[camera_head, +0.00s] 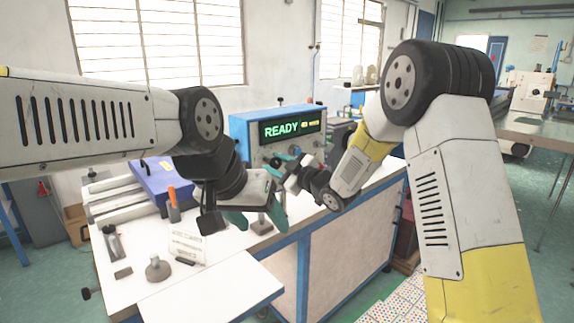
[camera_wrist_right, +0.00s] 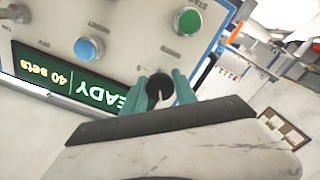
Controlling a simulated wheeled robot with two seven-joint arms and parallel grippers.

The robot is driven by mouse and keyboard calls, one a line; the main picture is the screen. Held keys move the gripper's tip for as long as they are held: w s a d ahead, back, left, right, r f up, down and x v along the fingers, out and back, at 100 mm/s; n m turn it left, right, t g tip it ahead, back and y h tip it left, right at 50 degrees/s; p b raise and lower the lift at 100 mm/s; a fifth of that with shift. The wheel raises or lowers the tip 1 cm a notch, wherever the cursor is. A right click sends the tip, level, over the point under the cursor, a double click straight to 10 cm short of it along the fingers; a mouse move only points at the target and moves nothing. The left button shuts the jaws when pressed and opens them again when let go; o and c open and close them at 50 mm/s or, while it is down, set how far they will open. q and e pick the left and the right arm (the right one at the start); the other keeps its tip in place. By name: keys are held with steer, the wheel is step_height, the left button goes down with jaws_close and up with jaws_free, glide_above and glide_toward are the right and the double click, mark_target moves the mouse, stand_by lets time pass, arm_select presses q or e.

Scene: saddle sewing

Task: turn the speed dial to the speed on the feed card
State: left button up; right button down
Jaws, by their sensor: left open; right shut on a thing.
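The control box (camera_head: 240,130) is blue with a lit display (camera_head: 290,128) that reads READY in green and a small yellow figure, which looks like 40 in the right wrist view (camera_wrist_right: 62,78). The black speed dial (camera_wrist_right: 160,87) sits on its panel, between the teal fingers of my right gripper (camera_wrist_right: 161,92), which are shut on it. The dial's pointer and scale cannot be read. A pale printed card (camera_head: 187,246), perhaps the feed card, lies on the white bench; its print is too small to read. My left gripper (camera_head: 258,216) is open and empty above the bench, in front of the box.
A blue button (camera_wrist_right: 89,47) and a green button (camera_wrist_right: 187,21) are on the panel near the dial. The bench's front corner is clear.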

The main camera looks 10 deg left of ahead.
steer(key=m, duration=0.5)
steer(key=shift+m, duration=0.3)
stand_by(0.4)
steer(key=c, duration=1)
jaws_free()
steer(key=v, duration=0.7)
steer(key=shift+s+d, duration=0.3)
